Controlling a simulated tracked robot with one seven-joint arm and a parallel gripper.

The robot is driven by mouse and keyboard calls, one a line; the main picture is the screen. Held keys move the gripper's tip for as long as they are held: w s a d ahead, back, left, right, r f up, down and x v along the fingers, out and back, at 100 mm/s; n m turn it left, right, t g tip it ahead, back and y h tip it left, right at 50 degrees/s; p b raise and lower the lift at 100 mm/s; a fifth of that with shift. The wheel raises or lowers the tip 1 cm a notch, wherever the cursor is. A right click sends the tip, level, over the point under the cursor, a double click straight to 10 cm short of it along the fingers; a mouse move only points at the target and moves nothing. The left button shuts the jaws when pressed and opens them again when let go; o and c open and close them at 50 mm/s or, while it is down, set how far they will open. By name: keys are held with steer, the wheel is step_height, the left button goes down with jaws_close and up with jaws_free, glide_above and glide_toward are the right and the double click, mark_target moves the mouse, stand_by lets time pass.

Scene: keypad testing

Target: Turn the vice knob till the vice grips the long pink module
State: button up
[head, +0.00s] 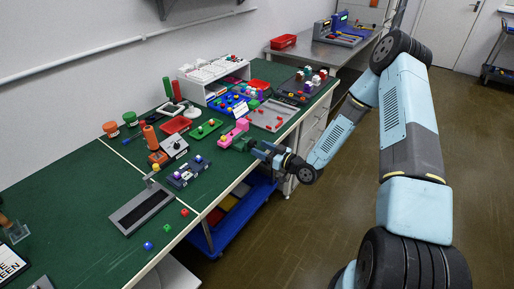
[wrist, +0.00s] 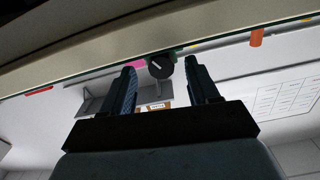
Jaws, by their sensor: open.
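The long pink module (head: 233,133) lies near the bench's right edge in the head view. A small part of it shows as a pink patch in the wrist view (wrist: 140,64). A dark green part (head: 243,144) sits between it and my gripper; I cannot tell how much of it is the vice. The round black knob (wrist: 160,67), with a pale pointer line, shows in the wrist view. My gripper (wrist: 160,72) is open, with one finger on each side of the knob and visible gaps. In the head view my gripper (head: 260,150) is at the bench edge, and the knob is hidden.
The green bench (head: 75,200) holds several modules, including a blue-grey one (head: 187,171) and a grey tray (head: 270,116). A blue cart (head: 232,222) is below the edge. Bare floor lies to the right.

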mark_target(252, 144)
steer(key=shift+x, duration=1.3)
steer(key=c, duration=1)
steer(key=shift+c, duration=0.2)
